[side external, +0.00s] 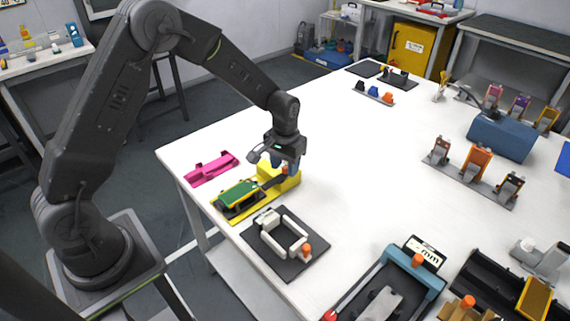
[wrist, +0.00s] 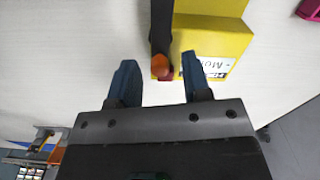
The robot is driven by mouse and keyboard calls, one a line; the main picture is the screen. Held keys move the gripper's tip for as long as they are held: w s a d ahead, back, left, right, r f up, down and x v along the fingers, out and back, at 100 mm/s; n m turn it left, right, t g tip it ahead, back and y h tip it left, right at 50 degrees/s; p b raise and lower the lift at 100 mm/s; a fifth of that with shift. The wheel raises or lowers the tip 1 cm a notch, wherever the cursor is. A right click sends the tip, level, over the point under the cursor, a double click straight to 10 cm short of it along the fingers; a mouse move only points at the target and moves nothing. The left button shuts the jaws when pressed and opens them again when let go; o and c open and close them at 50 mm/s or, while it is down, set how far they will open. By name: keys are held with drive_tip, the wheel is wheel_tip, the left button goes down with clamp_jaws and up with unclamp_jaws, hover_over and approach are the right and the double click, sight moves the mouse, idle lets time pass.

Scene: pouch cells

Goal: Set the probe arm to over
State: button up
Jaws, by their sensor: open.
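A yellow fixture (side external: 290,184) stands near the table's left edge, with a green board (side external: 237,192) on its lower left part. In the wrist view the fixture's yellow body (wrist: 222,38) carries a partly hidden label (wrist: 215,70).
A pink part (side external: 212,168) lies behind the fixture. A dark plate with a white frame (side external: 283,240) lies in front, and a blue-framed device (side external: 400,270) is further right. Several clamps (side external: 474,162) stand at the right. The table's middle is clear.

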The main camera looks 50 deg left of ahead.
clamp_jaws()
idle(0.4)
